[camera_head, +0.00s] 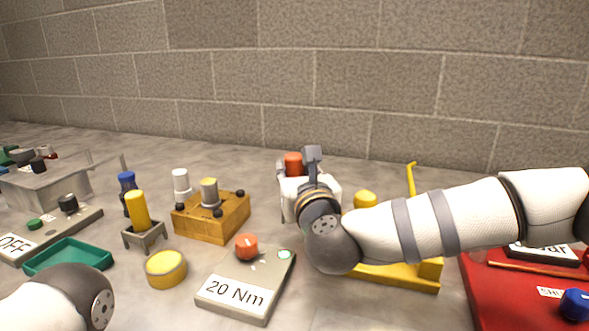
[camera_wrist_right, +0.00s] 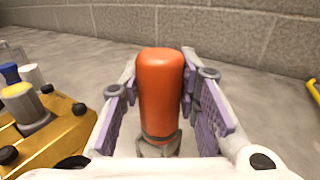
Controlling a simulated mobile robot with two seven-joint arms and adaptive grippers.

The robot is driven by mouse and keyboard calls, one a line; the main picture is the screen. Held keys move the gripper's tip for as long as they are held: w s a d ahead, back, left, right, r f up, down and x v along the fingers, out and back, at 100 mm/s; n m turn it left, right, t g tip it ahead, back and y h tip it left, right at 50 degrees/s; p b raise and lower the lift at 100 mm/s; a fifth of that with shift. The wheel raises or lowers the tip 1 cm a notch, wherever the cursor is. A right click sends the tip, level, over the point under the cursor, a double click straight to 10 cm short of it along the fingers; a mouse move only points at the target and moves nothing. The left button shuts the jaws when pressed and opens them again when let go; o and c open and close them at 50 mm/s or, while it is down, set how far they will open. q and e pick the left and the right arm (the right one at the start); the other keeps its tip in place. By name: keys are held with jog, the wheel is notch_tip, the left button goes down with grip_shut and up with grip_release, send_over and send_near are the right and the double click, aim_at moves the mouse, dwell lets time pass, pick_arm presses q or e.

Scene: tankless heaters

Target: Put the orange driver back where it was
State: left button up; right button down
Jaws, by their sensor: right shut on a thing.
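The orange driver (camera_head: 293,162) shows its handle top behind my right wrist in the head view. In the right wrist view its handle (camera_wrist_right: 160,95) stands upright between the purple-padded fingers of my right gripper (camera_wrist_right: 165,110), which is shut on it. A grey part shows at the handle's foot; I cannot tell whether it is the driver's collar or a holder. The driver's lower end is hidden in both views. In the head view my right gripper (camera_head: 307,190) is mostly hidden behind its own wrist. My left gripper is out of view; only part of the left arm shows.
A wooden block (camera_head: 212,222) with posts, a grey stand (camera_head: 145,238) with a yellow-handled driver, and a "20 Nm" box (camera_head: 245,285) with an orange knob stand left of my right gripper. A yellow fixture (camera_head: 400,276) is under my right arm. A red case (camera_head: 490,290) lies right.

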jog(key=c, duration=1.2)
grip_release()
jog(key=shift+f, duration=0.1)
jog(key=shift+r, duration=0.3)
jog(key=p+v, duration=0.1)
jog(key=v, duration=1.1)
jog(key=shift+f, duration=0.1)
